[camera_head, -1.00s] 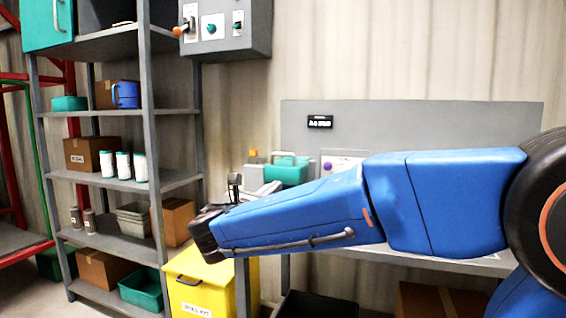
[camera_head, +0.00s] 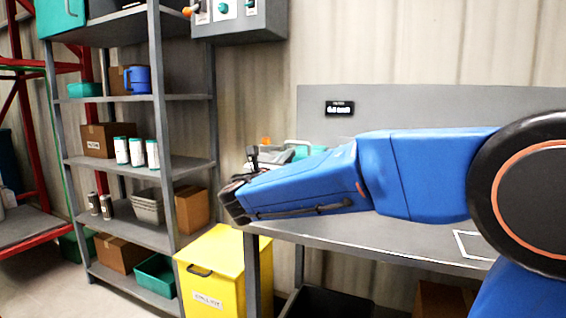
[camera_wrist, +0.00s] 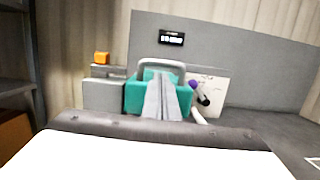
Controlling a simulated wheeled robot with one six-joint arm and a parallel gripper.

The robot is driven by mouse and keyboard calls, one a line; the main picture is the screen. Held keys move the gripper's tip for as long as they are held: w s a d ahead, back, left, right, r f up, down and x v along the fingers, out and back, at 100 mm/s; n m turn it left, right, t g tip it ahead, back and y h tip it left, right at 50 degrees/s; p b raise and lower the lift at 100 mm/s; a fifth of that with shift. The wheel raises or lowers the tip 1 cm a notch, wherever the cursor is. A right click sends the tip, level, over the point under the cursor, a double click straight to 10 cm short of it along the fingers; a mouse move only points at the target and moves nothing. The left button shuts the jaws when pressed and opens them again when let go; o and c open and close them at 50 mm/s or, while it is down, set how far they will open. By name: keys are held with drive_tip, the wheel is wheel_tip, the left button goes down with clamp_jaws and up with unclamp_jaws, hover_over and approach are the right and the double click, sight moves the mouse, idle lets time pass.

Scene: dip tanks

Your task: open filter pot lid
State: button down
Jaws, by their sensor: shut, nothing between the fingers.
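A teal box-like unit (camera_wrist: 138,97) with a grey loop handle (camera_wrist: 166,63) on top stands at the back of the bench. It may be the filter pot, but no label on it is readable. In the head view its teal body (camera_head: 310,150) is mostly hidden behind my blue arm. My gripper (camera_wrist: 161,80) has its grey fingers together and empty. In the wrist view they overlap the front of the teal unit, below the handle. I cannot tell whether they touch it. The lid's edge and hinge cannot be made out.
A grey box with an orange knob (camera_wrist: 101,57) sits left of the teal unit. A purple-topped item (camera_wrist: 193,85) and a white card (camera_wrist: 213,90) are on its right. A yellow bin (camera_head: 226,270) stands at the bench's left end, beside a loaded shelf rack (camera_head: 160,165). The bench front (camera_head: 400,247) is clear.

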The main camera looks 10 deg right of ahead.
drive_tip(key=shift+x, duration=1.4)
drive_tip(key=shift+r, duration=0.15)
